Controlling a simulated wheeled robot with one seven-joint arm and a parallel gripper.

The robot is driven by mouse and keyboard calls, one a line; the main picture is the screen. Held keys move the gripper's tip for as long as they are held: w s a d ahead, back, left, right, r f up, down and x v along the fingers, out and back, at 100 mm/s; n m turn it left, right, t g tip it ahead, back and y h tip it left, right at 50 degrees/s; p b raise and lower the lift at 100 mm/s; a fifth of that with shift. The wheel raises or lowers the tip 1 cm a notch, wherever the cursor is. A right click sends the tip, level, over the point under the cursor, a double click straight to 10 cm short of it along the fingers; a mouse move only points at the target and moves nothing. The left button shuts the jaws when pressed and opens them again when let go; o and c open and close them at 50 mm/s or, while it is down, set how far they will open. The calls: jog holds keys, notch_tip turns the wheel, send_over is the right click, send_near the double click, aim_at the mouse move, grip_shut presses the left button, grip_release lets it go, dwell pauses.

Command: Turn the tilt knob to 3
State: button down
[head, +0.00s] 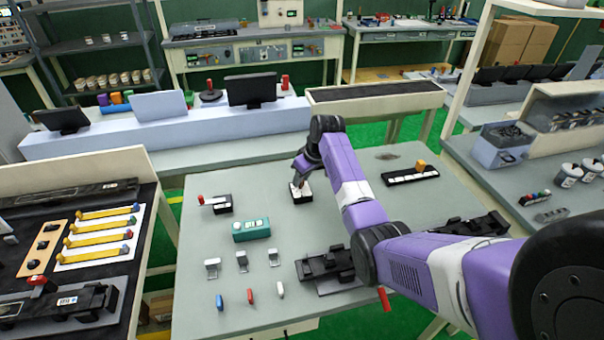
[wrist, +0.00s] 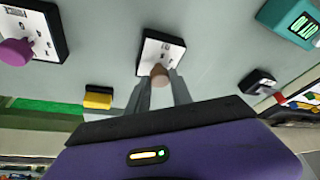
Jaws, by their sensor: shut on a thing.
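A small white-faced dial box with dark sides (wrist: 152,47) stands on the grey table, and it also shows in the head view (head: 299,192). A brown knob (wrist: 159,74) sticks up from its face. My gripper (wrist: 160,88) has its fingers on both sides of this knob, shut on it; in the head view my gripper (head: 301,182) reaches down onto the box. The marks on the face are too small to read surely, and the knob's pointer cannot be made out. A second dial box (wrist: 40,40) with a purple knob (wrist: 15,52) is at the left of the wrist view.
A teal box (head: 251,230) and a red-handled switch box (head: 215,203) stand left of my gripper. A yellow block (head: 420,164) is on a black strip at the right. Clips and small coloured pegs lie at the front. My arm hides part of the table.

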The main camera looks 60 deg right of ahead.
jog(key=shift+w+m+h, duration=0.1)
jog(key=shift+m+h, duration=0.5)
jog(key=shift+m, duration=1)
jog(key=shift+g, duration=0.3)
jog(key=c, duration=1.1)
grip_release()
jog(key=shift+c, duration=0.2)
jog(key=b+v, duration=0.1)
jog(key=v, duration=0.7)
jog(key=shift+w, duration=0.1)
